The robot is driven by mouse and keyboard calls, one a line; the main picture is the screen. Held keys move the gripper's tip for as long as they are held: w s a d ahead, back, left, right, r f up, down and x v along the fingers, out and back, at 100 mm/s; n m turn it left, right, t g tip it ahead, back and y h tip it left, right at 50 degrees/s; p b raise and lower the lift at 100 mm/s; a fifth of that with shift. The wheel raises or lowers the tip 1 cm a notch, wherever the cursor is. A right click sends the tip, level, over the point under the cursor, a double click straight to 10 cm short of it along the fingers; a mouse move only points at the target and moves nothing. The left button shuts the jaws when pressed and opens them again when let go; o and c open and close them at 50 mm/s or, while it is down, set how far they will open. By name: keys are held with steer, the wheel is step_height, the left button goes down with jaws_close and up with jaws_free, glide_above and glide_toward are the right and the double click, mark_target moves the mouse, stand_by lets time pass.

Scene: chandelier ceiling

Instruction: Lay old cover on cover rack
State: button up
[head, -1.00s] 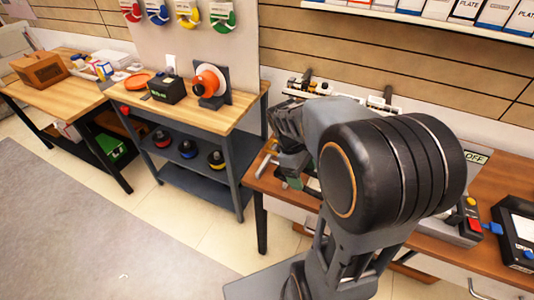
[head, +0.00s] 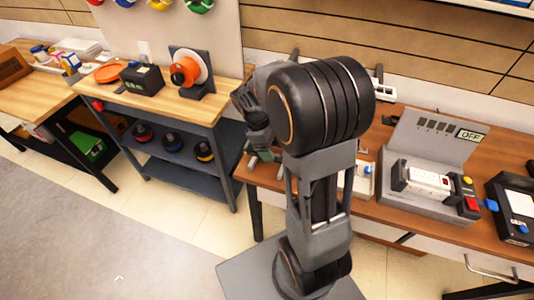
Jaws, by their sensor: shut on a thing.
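My gripper (head: 259,142) shows in the head view at the left of my black and grey arm, low over the left end of the brown workbench (head: 385,215). It points down and is largely covered by my own wrist. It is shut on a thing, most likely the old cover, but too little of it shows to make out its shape. I cannot pick out the cover rack for certain. Small items on the bench around my gripper are partly hidden by my arm.
A grey test unit (head: 435,190) with an OFF panel and a white socket block stands on the bench, right of my arm. A black device (head: 514,208) is further right. The floor at left is clear.

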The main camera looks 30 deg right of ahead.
steer(key=shift+w+a+f, duration=0.25)
steer(key=shift+w+f, duration=0.65)
steer(key=shift+f, duration=1.8)
steer(key=shift+f, duration=0.1)
steer(key=shift+f, duration=0.35)
steer(key=o, duration=0.9)
